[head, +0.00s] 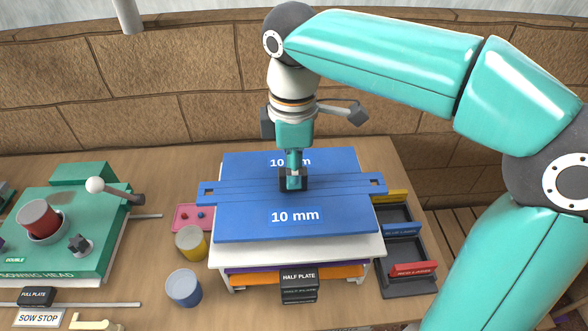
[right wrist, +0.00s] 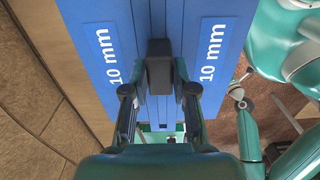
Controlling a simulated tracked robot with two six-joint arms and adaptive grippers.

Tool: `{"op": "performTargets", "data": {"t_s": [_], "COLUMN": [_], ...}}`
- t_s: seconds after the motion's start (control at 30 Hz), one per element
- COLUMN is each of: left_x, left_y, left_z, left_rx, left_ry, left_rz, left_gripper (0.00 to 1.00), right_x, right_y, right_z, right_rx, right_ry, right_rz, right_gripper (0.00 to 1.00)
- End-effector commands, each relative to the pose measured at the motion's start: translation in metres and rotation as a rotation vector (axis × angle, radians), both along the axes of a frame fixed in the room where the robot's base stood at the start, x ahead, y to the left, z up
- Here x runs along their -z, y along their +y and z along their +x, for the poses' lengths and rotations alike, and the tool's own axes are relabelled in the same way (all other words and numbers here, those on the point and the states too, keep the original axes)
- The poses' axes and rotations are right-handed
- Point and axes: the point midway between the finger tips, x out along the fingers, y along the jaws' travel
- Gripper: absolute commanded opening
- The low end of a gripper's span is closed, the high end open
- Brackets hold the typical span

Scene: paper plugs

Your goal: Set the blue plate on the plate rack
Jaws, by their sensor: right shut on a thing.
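The blue plate (head: 250,222) is marked "10 mm" on both halves and has a raised bar (head: 235,190) across its middle. My right gripper (head: 293,180) points down at the plate's middle and is shut on it at the bar. The right wrist view shows the fingers (right wrist: 160,88) at the same bar between the two labels. The plate lies level over the plate rack (head: 232,276), whose stack shows white, purple and orange layers below. I cannot tell whether the blue plate touches the white layer. My left gripper is not in view.
A green sowing head (head: 60,235) with a red cup (head: 40,218) stands at left. Yellow (head: 191,243) and blue (head: 184,287) cups stand left of the rack. A dark tray (head: 405,245) with coloured labelled pieces is close on the right. A stone wall (head: 180,80) rises behind.

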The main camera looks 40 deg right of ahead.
Motion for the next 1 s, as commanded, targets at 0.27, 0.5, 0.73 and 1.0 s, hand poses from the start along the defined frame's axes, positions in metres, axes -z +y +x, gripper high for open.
{"op": "performTargets", "data": {"t_s": [0.27, 0.5, 0.73, 1.0], "left_x": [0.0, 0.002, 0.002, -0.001], "left_y": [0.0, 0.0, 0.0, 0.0], "left_z": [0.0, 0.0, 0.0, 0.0], "left_rx": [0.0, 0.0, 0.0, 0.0], "left_ry": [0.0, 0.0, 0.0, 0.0], "left_rz": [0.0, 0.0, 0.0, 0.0], "left_gripper": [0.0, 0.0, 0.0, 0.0], "right_x": [0.004, 0.006, 0.006, -0.004], "right_y": [0.0, 0.0, 0.0, 0.0], "right_z": [0.0, 0.0, 0.0, 0.001], "right_rx": [0.001, 0.001, 0.001, 0.001], "right_ry": [-0.003, -0.001, -0.001, -0.004], "right_rz": [0.001, 0.0, 0.0, 0.001], "right_gripper": [0.0, 0.45, 0.52, 0.52]}}
